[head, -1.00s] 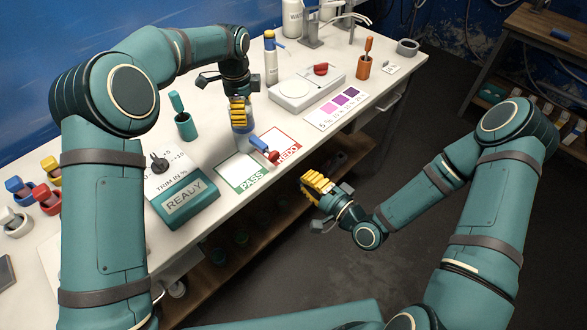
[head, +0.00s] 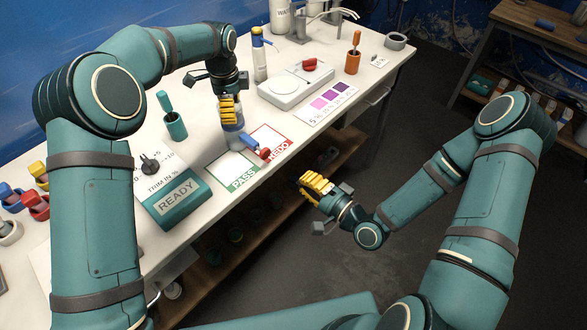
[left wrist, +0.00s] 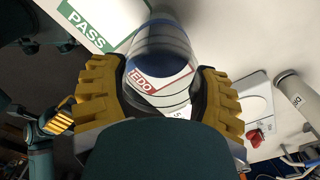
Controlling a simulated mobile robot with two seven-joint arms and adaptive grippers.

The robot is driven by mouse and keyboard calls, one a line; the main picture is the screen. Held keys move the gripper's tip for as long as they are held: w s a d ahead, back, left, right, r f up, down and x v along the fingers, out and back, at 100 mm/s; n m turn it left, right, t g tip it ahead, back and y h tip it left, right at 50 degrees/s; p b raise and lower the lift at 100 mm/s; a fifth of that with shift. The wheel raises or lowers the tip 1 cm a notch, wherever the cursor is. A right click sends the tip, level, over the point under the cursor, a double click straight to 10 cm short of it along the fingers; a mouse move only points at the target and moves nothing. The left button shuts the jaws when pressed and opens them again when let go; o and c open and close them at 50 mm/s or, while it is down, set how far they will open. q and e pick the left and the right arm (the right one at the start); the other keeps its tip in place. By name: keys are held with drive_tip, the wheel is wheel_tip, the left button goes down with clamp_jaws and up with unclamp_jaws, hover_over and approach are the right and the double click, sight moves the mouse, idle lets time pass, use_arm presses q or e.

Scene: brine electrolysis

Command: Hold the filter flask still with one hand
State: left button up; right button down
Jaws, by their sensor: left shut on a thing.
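The filter flask (head: 231,138), clear glass with a blue band, stands upright at the back edge of the PASS and REDO cards. My left gripper (head: 230,111) comes down on it from above, its yellow fingers shut around its upper part. In the left wrist view, the clear flask (left wrist: 162,65) sits between the two yellow fingers (left wrist: 158,85), with the REDO print showing through the glass. My right gripper (head: 315,187) hangs in front of the table, away from the flask. Whether its yellow fingers are parted cannot be told.
The PASS card (head: 233,171) and REDO card (head: 270,143) lie in front. A READY box (head: 178,200), a teal holder (head: 175,126) and a white scale (head: 290,90) stand around.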

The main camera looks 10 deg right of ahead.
use_arm(q)
drive_tip(key=shift+f, duration=0.1)
idle(0.3)
drive_tip(key=o, duration=1.3)
drive_tip(key=shift+a, duration=0.1)
drive_tip(key=shift+o, duration=0.2)
wheel_tip(320, 180, up, 12)
